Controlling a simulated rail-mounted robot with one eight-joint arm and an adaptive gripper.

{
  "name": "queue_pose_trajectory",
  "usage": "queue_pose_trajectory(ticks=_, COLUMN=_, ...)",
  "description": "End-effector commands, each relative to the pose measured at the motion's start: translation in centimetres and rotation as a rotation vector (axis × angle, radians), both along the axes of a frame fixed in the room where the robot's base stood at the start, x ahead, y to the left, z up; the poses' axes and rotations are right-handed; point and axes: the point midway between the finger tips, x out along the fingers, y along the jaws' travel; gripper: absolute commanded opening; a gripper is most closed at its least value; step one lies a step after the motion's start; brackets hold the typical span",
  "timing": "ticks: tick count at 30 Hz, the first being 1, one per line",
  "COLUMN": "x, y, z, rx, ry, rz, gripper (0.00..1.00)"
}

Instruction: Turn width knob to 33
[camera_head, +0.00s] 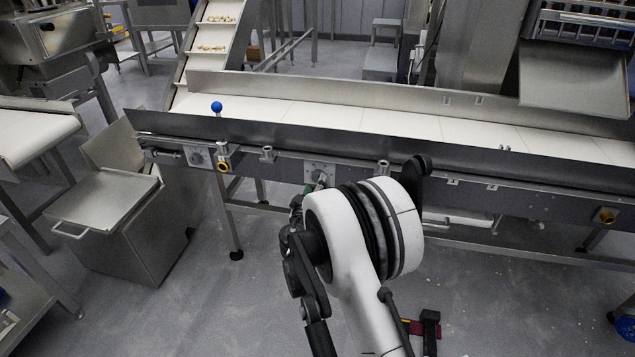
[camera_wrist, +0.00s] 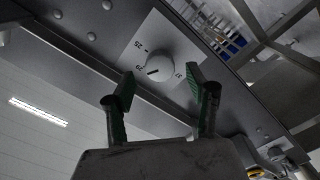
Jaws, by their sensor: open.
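The width knob (camera_wrist: 160,66) is a round pale dial on a light plate with the numbers 25, 29 and 33. Its dark pointer line lies on the side near the 29. In the head view the knob plate (camera_head: 319,172) is on the front of the conveyor, just beyond my arm's end. My gripper (camera_wrist: 160,76) is open, its two green-padded fingers on either side of the knob in the wrist view. Whether they touch it cannot be told. In the head view my gripper is mostly hidden behind my wrist; a little green shows beside the plate.
The conveyor's long metal side wall (camera_head: 330,136) runs behind the knob. Another dial plate (camera_head: 198,157) and a yellow-ringed button (camera_head: 222,167) are farther left. Open floor lies in front of the conveyor.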

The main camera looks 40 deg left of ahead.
Motion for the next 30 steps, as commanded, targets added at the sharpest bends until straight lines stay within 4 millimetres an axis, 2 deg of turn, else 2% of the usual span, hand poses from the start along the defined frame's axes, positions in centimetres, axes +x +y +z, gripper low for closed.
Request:
queue_pose_trajectory(ticks=3, x=1.6, y=0.8, z=-0.2, rx=0.0, ry=0.0, rz=0.0, gripper=0.52)
queue_pose_trajectory(ticks=9, x=3.1, y=1.5, z=0.0, rx=0.0, ry=0.0, rz=0.0, gripper=0.52)
queue_pose_trajectory(ticks=20, x=3.4, y=1.7, z=0.1, rx=0.0, ry=0.001, rz=0.001, gripper=0.5)
queue_pose_trajectory(ticks=30, x=3.4, y=1.6, z=0.1, rx=0.0, ry=0.0, rz=0.001, gripper=0.07)
